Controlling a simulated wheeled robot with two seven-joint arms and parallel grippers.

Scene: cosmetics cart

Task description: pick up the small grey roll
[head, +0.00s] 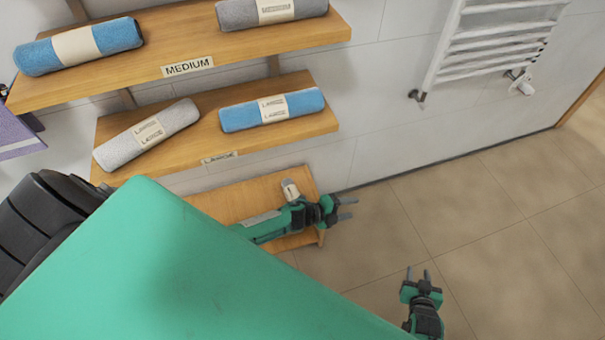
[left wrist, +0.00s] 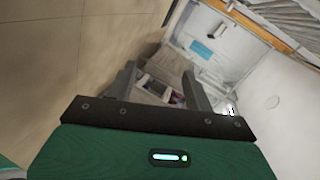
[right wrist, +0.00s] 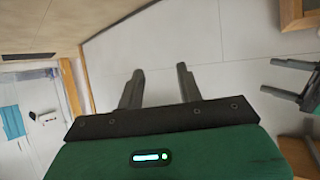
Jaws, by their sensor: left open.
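A small greyish roll-like object with a pale band (head: 290,189) shows on the lowest wooden shelf (head: 235,201) in the head view. My left arm hides part of it, so I cannot be sure of its full shape. My left gripper (head: 346,209) is open and empty, past the right end of that shelf and to the right of the object. Its fingers are apart in the left wrist view (left wrist: 160,82). My right gripper (head: 418,274) is open and empty over the floor, lower right. Its fingers are also apart in the right wrist view (right wrist: 158,85).
The middle shelf holds a grey roll (head: 178,120) and a blue roll (head: 240,115) with bands reading LARGE. The MEDIUM shelf (head: 320,38) holds a blue roll (head: 122,35) and a grey roll (head: 236,13). A white towel radiator (head: 490,45) hangs right. Tiled floor (head: 500,220) is clear.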

